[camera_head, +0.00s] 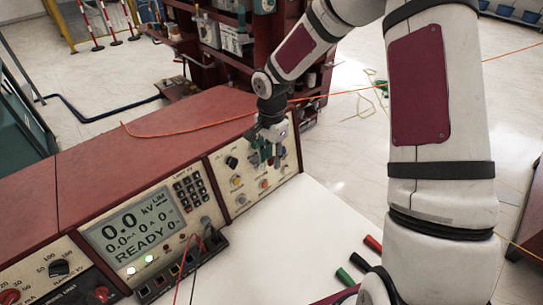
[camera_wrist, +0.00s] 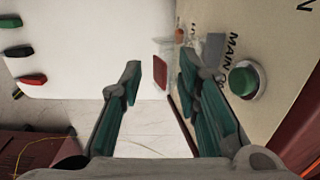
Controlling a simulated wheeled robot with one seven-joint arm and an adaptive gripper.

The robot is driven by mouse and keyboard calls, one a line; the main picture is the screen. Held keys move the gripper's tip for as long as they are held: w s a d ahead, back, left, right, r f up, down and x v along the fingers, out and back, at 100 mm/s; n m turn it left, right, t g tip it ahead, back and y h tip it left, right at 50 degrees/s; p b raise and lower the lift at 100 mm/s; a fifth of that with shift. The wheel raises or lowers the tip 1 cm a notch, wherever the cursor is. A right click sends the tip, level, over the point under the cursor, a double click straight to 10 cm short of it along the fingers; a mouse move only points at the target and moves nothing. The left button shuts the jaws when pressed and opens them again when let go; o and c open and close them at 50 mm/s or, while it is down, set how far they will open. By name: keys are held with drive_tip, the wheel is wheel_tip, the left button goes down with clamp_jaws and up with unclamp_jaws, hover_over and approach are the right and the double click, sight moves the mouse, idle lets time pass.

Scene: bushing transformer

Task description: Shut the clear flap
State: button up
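My gripper (camera_head: 265,158) is in front of the right-hand panel of the console (camera_head: 228,205) in the head view. In the wrist view my gripper (camera_wrist: 160,78) is open, with its two teal fingers apart and nothing held between them. Just beyond the fingertips, a faint see-through piece (camera_wrist: 164,47), probably the clear flap, stands out from the panel (camera_wrist: 270,30). A small red piece (camera_wrist: 160,73) is below it in the picture. I cannot tell the flap's exact angle. In the head view my gripper hides that spot.
A round green button (camera_wrist: 244,80) is right of the right finger. The console's display (camera_head: 140,220) and leads are further left. A white worktop (camera_head: 300,240) lies in front, with red, green and black pieces (camera_head: 345,280) near my arm.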

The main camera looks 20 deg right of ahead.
clamp_jaws()
drive_tip(key=shift+s+t, duration=0.15)
drive_tip(key=shift+t, duration=0.15)
wheel_tip(320, 180, down, 11)
drive_tip(key=w+t+y+b, duration=0.1)
drive_tip(key=t+y, duration=0.6)
drive_tip(key=t, duration=1.1)
drive_tip(key=shift+a+y+b, duration=0.15)
drive_tip(key=shift+y+b, duration=0.15)
drive_tip(key=shift+b, duration=0.05)
drive_tip(key=shift+w, duration=0.1)
drive_tip(key=shift+a+r, duration=0.1)
